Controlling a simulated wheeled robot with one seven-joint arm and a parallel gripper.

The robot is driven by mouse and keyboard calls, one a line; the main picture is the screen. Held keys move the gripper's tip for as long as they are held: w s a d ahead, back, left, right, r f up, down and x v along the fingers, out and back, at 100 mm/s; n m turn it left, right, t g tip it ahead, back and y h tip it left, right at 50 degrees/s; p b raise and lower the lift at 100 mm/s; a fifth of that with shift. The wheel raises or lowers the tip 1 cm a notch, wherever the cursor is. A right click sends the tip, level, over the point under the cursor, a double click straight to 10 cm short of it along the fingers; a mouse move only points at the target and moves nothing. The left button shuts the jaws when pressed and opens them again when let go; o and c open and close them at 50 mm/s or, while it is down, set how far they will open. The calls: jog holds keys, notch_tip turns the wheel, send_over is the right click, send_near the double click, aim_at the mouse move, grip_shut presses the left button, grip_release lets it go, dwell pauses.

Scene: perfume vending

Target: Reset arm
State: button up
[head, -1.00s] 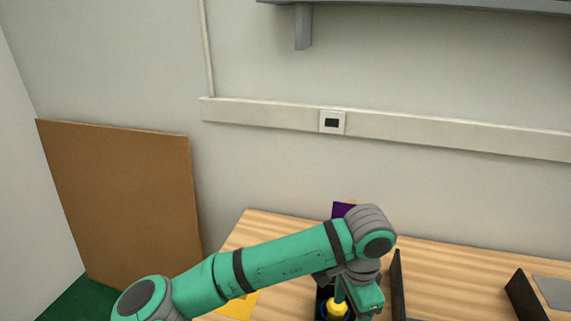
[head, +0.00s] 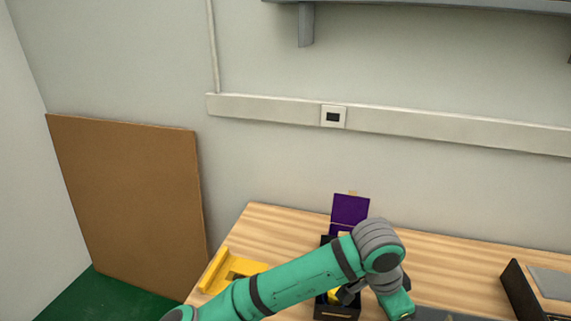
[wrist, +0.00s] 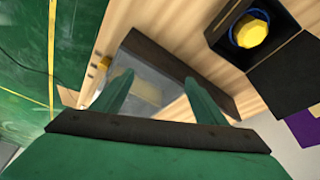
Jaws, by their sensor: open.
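My gripper (wrist: 158,76) shows in the wrist view with its two green fingers spread and nothing between them. It hangs over a grey, dark-walled tray (wrist: 205,77). In the head view my arm crosses the table and its fingers are out of sight at the bottom edge. A black box (head: 336,312) stands left of the gripper end, partly hidden by my arm. In the wrist view the box (wrist: 285,18) holds a round blue item with a yellow top (wrist: 250,31), apart from my fingers.
A purple panel (head: 349,212) stands upright behind the box. A yellow holder (head: 225,268) lies at the table's left edge. A dark divider (head: 522,290) stands at the right. The wooden table (head: 455,258) is bare toward the wall. A brown board (head: 130,200) leans on the wall.

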jog(key=d+r+n+t+h, duration=0.35)
jog(key=d+r+h, duration=0.25)
jog(key=d+h, duration=0.6)
jog(key=s+a+f+n+t+y, duration=0.3)
jog(key=a+f+n+t+y, duration=0.3)
jog(key=a+f+n, duration=0.3)
jog(key=s+a+f+n+t+y, duration=0.2)
jog(key=a+f+n+t+y, duration=0.3)
jog(key=a+f+n+t, duration=0.45)
jog(key=s+a+f+m+g+y, duration=0.1)
jog(key=s+a+m+g+y, duration=0.1)
jog(key=s+a, duration=0.6)
jog(key=s+a+m+g+y, duration=0.1)
jog(key=s+a+m+y, duration=0.2)
jog(key=s+a, duration=0.6)
jog(key=s+m, duration=0.1)
jog(key=s, duration=0.4)
jog(key=shift+s+f+g, duration=0.15)
jog(key=shift+f+g, duration=0.2)
jog(key=shift+g, duration=0.05)
